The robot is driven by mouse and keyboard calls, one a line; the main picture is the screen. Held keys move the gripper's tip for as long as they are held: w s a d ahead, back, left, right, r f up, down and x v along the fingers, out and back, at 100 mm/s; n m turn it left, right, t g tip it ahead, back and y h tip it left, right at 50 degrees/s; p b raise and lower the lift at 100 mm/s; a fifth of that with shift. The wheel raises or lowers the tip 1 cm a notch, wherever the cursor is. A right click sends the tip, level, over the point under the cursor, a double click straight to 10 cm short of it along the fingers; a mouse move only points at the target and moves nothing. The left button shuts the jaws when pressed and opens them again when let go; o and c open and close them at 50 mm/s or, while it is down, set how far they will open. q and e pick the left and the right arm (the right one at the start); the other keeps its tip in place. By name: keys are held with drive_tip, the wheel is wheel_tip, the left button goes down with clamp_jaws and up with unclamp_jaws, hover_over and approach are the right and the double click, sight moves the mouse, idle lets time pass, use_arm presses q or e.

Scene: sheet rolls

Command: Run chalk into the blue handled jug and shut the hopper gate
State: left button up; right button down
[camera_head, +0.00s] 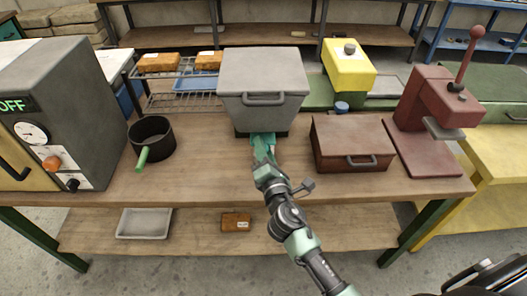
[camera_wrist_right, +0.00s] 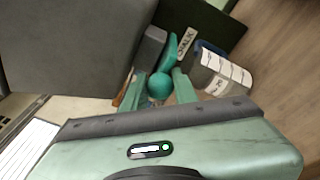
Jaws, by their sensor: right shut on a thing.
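The hopper in the head view is a grey tapered box (camera_head: 264,75) on a dark base at the middle of the bench. In the right wrist view its grey side (camera_wrist_right: 75,45) fills the upper left, and a white CHALK label (camera_wrist_right: 186,43) shows near it. My right gripper (camera_head: 263,145) is under the hopper's front, shut on a teal ball knob (camera_wrist_right: 159,86), apparently the gate's handle. A vessel with a white marked band and a blue part (camera_wrist_right: 222,72), probably the jug, stands beside the fingers. Its contents cannot be made out. My left gripper is out of view.
A black pot (camera_head: 151,138) with a green handle and an oven (camera_head: 55,115) stand left. A brown chest (camera_head: 352,144) and a red press (camera_head: 437,110) stand right. A wire rack (camera_head: 170,101) is behind. The front bench strip is mostly clear.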

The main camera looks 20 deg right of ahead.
drive_tip(key=shift+w+d, duration=0.1)
drive_tip(key=shift+w, duration=0.1)
drive_tip(key=c, duration=1.1)
unclamp_jaws()
drive_tip(key=shift+s, duration=0.15)
drive_tip(key=s+b, duration=0.1)
drive_tip(key=s, duration=0.6)
drive_tip(key=shift+s+a+b, duration=0.3)
drive_tip(key=shift+a+b, duration=0.05)
